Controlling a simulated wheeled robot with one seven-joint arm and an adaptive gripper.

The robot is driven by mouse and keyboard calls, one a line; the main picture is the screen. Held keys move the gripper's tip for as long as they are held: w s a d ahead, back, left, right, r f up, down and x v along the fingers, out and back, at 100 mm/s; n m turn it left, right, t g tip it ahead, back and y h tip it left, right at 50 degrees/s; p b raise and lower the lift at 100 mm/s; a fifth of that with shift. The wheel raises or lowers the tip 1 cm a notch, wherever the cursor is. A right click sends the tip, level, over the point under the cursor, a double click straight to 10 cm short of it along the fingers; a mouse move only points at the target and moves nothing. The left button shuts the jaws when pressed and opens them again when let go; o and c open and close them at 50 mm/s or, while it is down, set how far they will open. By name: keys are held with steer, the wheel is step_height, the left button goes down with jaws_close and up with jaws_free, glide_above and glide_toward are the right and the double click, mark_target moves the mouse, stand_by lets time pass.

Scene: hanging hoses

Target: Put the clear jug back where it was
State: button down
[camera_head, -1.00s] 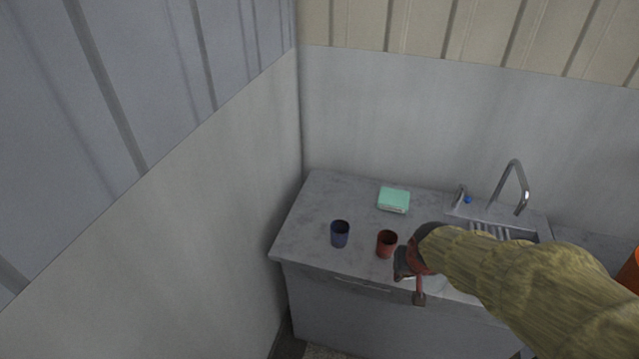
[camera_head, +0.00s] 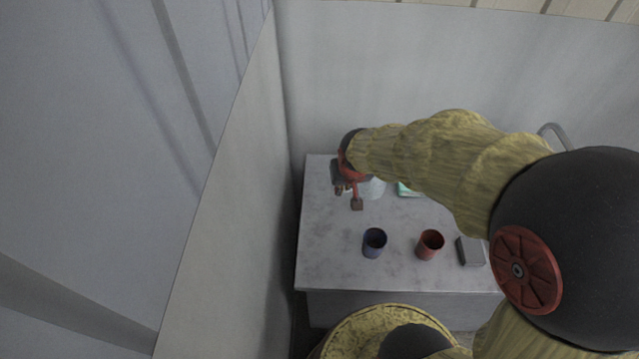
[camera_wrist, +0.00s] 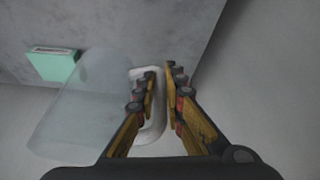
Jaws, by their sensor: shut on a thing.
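The clear jug (camera_wrist: 85,105) shows in the wrist view as a pale see-through body with a white handle (camera_wrist: 153,130). My gripper (camera_wrist: 160,85) is shut on that handle, with a finger on each side. In the head view my gripper (camera_head: 350,195) is over the back left part of the grey counter (camera_head: 325,245). The jug (camera_head: 374,188) shows there only as a pale patch beside the gripper, mostly hidden by my arm. I cannot tell whether its base touches the counter.
A blue cup (camera_head: 374,243) and a red cup (camera_head: 429,245) stand nearer the front. A grey block (camera_head: 470,251) is right of the red cup. A mint-green box (camera_wrist: 55,65) is close to the jug. Walls close in the counter's left and back. The tap (camera_head: 553,133) is partly hidden.

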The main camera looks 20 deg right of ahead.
steer(key=shift+w+a+f+b, duration=0.6)
steer(key=shift+w+a+f, duration=0.1)
steer(key=shift+w+f, duration=1.15)
steer(key=shift+w+a+f+b, duration=0.65)
steer(key=shift+w+f, duration=0.95)
steer(key=shift+f, duration=0.5)
steer(key=shift+w+a+f+b, duration=0.55)
steer(key=shift+w+a+f, duration=0.15)
steer(key=shift+w+f, duration=1.15)
steer(key=shift+s+f, duration=0.1)
steer(key=shift+s, duration=0.05)
steer(key=shift+f, duration=0.15)
steer(key=c, duration=1.9)
jaws_free()
